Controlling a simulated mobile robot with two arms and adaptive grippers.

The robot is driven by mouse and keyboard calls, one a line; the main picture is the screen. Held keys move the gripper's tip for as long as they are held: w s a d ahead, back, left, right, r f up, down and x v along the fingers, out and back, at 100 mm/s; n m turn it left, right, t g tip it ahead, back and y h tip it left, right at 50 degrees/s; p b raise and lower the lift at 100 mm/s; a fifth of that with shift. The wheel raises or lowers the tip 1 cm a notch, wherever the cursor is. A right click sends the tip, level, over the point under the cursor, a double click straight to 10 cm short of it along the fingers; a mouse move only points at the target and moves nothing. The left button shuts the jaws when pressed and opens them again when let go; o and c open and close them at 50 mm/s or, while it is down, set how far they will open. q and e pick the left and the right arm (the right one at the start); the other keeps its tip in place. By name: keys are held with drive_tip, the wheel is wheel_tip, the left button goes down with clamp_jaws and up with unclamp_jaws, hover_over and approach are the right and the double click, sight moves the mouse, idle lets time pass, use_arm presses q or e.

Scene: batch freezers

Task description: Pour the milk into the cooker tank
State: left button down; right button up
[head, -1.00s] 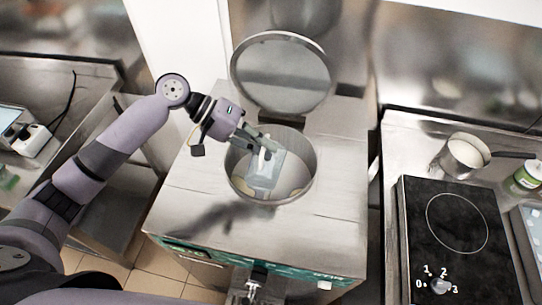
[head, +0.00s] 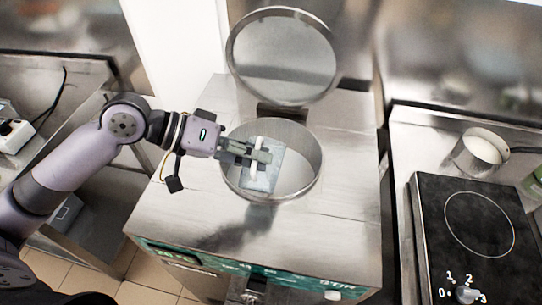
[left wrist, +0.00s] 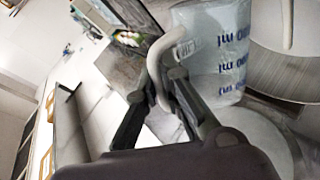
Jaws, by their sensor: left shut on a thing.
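My left gripper (head: 262,157) is shut on the white handle (left wrist: 158,65) of a clear measuring jug. The jug (head: 266,178) is over the round opening of the cooker tank (head: 310,165), partly covered by my fingers in the head view. In the left wrist view the jug (left wrist: 215,50) shows blue printed marks and looks tilted. I cannot tell how much milk is in it. The tank's round lid (head: 283,58) stands raised behind the opening. My right gripper is not in view.
The steel machine top (head: 190,190) around the tank is clear. On the right are a black hob (head: 475,240) and a pot with whitish contents (head: 484,150). A counter with a white device (head: 14,135) is at the left. The raised lid stands close behind my gripper.

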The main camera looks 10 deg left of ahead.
sight(252, 177)
use_arm(q)
drive_tip(key=s+f+m+t+b, duration=0.2)
drive_tip(key=b, duration=0.4)
drive_tip(key=shift+s+f+h, duration=0.25)
drive_tip(key=shift+h, duration=0.05)
drive_tip(key=shift+s+m+t+b, duration=0.2)
drive_tip(key=shift+m+t+b, duration=0.15)
drive_tip(key=shift+b, duration=0.25)
drive_tip(key=r+p, duration=0.1)
drive_tip(key=p, duration=0.3)
drive_tip(key=shift+s+m+p, duration=0.25)
drive_tip(key=shift+s+p, duration=0.05)
drive_tip(key=shift+p, duration=0.1)
drive_tip(key=s+f+m+t+h, duration=0.2)
drive_tip(key=s+m+t+h, duration=0.1)
drive_tip(key=s+m, duration=0.2)
drive_tip(key=shift+s+f+t+p, duration=0.25)
drive_tip(key=shift+f+t+p, duration=0.1)
drive_tip(key=shift+f, duration=0.05)
